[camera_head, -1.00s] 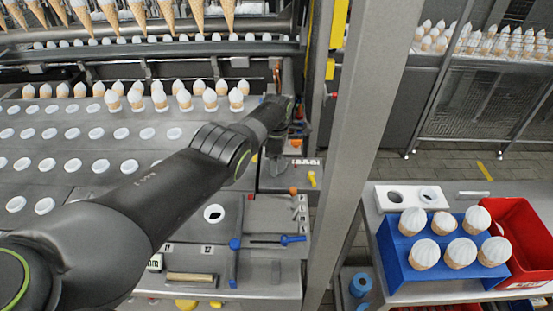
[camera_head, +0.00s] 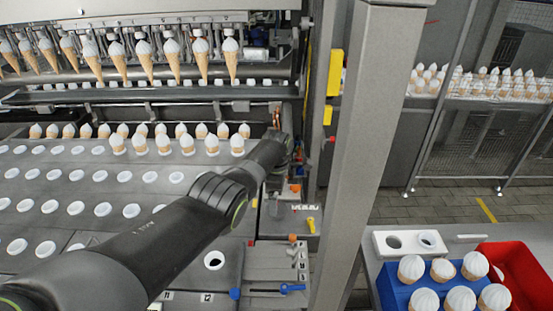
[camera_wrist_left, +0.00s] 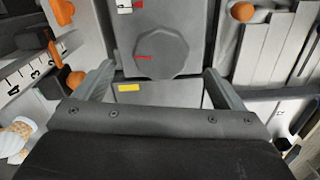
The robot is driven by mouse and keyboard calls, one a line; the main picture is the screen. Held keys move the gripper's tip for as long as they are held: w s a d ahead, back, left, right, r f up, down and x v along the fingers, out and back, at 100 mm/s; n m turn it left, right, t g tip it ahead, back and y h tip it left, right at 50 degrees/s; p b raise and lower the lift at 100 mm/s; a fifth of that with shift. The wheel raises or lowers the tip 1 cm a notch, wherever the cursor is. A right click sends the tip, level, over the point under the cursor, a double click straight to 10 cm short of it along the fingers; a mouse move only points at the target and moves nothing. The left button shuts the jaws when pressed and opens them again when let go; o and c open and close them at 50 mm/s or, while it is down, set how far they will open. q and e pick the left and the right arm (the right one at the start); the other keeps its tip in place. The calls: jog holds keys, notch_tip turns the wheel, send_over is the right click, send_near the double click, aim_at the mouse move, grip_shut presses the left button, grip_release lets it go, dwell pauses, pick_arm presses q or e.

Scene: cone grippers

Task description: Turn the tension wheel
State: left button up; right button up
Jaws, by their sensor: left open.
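The tension wheel appears to be the dark grey round knob (camera_wrist_left: 160,53) with a red mark on its face, at the top middle of the left wrist view. It sits on a grey housing. My left gripper (camera_wrist_left: 159,72) is open, with one finger on each lower side of the knob. No object is held between the fingers, and I cannot tell whether they touch the knob. In the head view my left arm reaches across the machine to its right side, and its wrist hides most of the gripper and the wheel. My right gripper is not in view.
Orange knobs (camera_wrist_left: 242,12) and a numbered scale (camera_wrist_left: 28,72) lie close around the gripper. A grey post (camera_head: 367,150) stands right of the machine. A blue holder with ice cream cones (camera_head: 392,290) and a red bin (camera_head: 525,270) are at lower right.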

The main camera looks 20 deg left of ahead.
pick_arm(q)
notch_tip(320, 180, up, 13)
jog(key=b, duration=0.1)
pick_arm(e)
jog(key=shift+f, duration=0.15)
pick_arm(q)
jog(key=shift+f, duration=0.1)
dwell(0.3)
